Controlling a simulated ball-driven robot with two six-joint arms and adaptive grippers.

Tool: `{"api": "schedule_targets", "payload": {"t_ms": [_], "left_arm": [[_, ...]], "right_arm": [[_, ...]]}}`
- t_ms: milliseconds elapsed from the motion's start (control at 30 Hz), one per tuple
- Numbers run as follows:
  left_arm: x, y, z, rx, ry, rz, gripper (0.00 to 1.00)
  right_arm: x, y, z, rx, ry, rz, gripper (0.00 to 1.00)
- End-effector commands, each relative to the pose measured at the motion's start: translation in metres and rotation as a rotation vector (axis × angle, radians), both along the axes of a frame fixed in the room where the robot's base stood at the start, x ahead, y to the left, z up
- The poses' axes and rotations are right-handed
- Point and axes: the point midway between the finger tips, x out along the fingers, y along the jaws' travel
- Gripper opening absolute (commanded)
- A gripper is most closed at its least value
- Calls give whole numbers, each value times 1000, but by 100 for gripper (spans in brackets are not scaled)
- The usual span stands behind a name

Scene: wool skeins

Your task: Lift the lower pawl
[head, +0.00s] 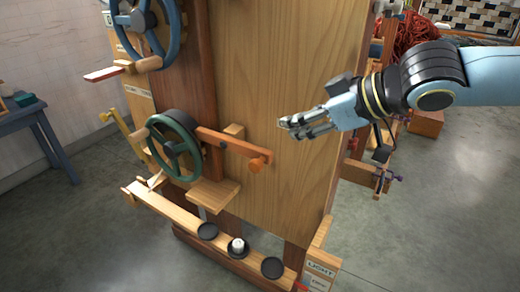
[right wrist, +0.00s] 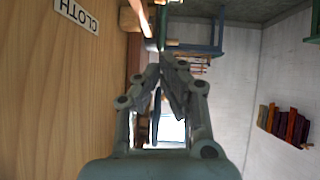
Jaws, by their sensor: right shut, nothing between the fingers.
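The lower pawl looks to be the orange-brown wooden lever (head: 230,144) beside the lower green wheel (head: 174,146). My right gripper (head: 287,129) is shut and empty. In the head view it shows to the right of and above the knob, in front of the wooden panel, apart from the lever. Its closed fingers also show in the right wrist view (right wrist: 165,68); I cannot make out the pawl for certain there. My left gripper is not in view.
An upper blue wheel (head: 147,28) is mounted above the green one. The wooden panel (head: 265,70) stands behind my gripper. Black cups (head: 272,267) sit on a low ledge. A blue-grey table (head: 25,115) is at the far left. A CLOTH label (right wrist: 77,12) shows in the wrist view.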

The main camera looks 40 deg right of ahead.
Motion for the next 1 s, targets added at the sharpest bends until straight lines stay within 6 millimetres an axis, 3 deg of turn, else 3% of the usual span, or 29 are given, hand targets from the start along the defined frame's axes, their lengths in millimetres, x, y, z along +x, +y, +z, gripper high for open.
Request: {"api": "schedule_targets", "payload": {"t_ms": [300,467,800,1000], "left_arm": [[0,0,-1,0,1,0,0],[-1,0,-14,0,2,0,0],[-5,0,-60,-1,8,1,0],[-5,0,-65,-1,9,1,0]], "right_arm": [[1,0,-1,0,-1,-1,0],[7,1,-8,1,-4,-7,0],[42,14,-34,10,-7,-2,0],[65,20,-49,8,-4,-4,0]]}}
